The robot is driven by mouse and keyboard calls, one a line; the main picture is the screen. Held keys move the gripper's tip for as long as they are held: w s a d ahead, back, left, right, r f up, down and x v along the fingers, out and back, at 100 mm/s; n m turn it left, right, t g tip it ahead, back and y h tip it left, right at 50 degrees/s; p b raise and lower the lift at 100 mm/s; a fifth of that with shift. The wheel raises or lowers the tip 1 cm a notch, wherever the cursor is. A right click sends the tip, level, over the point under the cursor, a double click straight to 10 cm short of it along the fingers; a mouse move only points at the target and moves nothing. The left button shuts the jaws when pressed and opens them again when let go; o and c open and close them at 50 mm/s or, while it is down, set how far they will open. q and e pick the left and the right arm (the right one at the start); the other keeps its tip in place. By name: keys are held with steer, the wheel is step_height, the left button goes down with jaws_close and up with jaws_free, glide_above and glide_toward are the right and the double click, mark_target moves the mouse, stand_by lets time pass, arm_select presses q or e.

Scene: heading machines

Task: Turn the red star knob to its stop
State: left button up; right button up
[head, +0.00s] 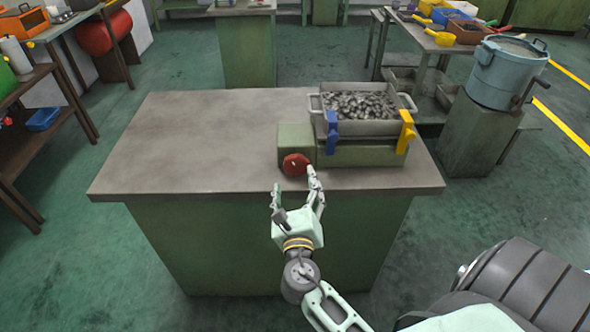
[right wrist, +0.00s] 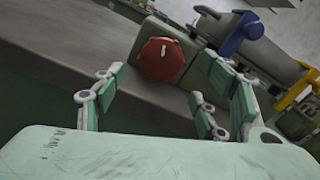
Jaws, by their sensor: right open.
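The red star knob (head: 295,164) sits on the front of a small green box (head: 295,139) on the workbench. A pale mark shows on the knob's face. My right gripper (head: 294,180) is open just in front of the knob, with its fingers pointing toward it. In the right wrist view the knob (right wrist: 162,59) lies ahead of and between the open fingers (right wrist: 153,88), and they appear apart from it. My left gripper is not in view.
A metal tray of small dark parts (head: 362,127) stands right of the knob on a green base, with a blue clamp (head: 332,132) and a yellow clamp (head: 406,131) at its front. The left part of the workbench (head: 190,140) is bare. A blue-grey pot (head: 508,72) stands farther right.

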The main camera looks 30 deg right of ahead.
mark_target(294, 168)
steer(key=x, duration=0.6)
steer(key=shift+w+p, duration=0.15)
steer(key=shift+p, duration=0.15)
steer(key=shift+f, duration=0.1)
steer(key=shift+c, duration=0.2)
steer(key=c, duration=1.1)
steer(key=shift+o, duration=0.2)
steer(key=m+b, duration=0.1)
steer(key=m, duration=0.3)
steer(key=o, duration=1.1)
steer(key=shift+a, duration=0.1)
